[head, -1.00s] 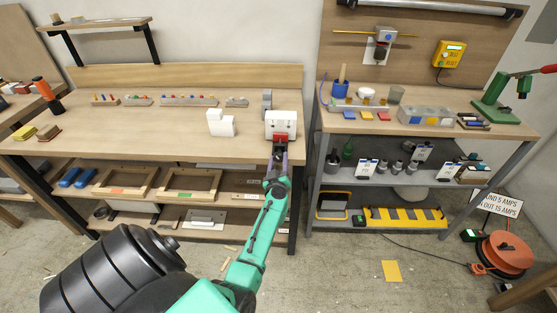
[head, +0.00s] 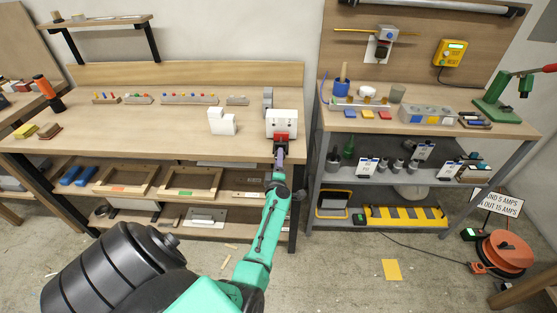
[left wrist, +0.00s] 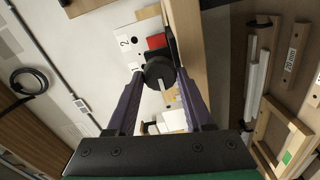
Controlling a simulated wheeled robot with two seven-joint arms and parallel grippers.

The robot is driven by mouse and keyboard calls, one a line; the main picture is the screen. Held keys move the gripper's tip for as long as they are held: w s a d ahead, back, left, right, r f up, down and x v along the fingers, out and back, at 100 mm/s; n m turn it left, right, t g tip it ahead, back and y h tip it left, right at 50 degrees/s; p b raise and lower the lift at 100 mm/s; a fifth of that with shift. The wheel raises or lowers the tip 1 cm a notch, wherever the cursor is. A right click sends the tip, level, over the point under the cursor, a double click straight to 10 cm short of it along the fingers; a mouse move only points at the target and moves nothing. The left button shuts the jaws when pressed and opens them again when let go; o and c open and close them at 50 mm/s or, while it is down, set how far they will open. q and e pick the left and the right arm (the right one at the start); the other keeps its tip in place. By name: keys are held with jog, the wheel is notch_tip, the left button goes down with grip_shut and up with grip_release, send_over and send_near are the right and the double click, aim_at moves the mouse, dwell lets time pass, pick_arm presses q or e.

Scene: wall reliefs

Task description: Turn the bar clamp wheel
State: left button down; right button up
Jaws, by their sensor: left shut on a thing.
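The bar clamp wheel is a round black knob (left wrist: 159,72) with a pale line on its face, in the left wrist view. My left gripper (left wrist: 158,78) has its two purple fingers on either side of the knob, shut on it. Behind the knob sit a red block (left wrist: 156,41) and a white plate (left wrist: 123,43) marked "2". In the head view the white clamp block (head: 281,118) with its red part (head: 282,136) is at the bench's right front edge. There my left gripper (head: 280,148) reaches it from the front and hides the knob. My right gripper is not in view.
The wooden bench (head: 150,146) has clear room left of the clamp. A white stepped block (head: 222,122) stands there, and a grey upright part (head: 267,100) is behind the clamp. Shelves with wooden frames (head: 190,183) lie below. A second bench (head: 440,130) stands at right.

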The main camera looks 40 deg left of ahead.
pick_arm(q)
jog(key=shift+w+r+n+b, duration=0.1)
jog(key=shift+n+b, duration=0.3)
jog(key=shift+n, duration=2.5)
jog(key=shift+w+r+n+b, duration=0.1)
jog(key=shift+n+b, duration=0.3)
jog(key=shift+n, duration=2.5)
jog(key=shift+r, duration=0.1)
jog(key=shift+c, duration=1.4)
grip_release()
jog(key=shift+f, duration=0.3)
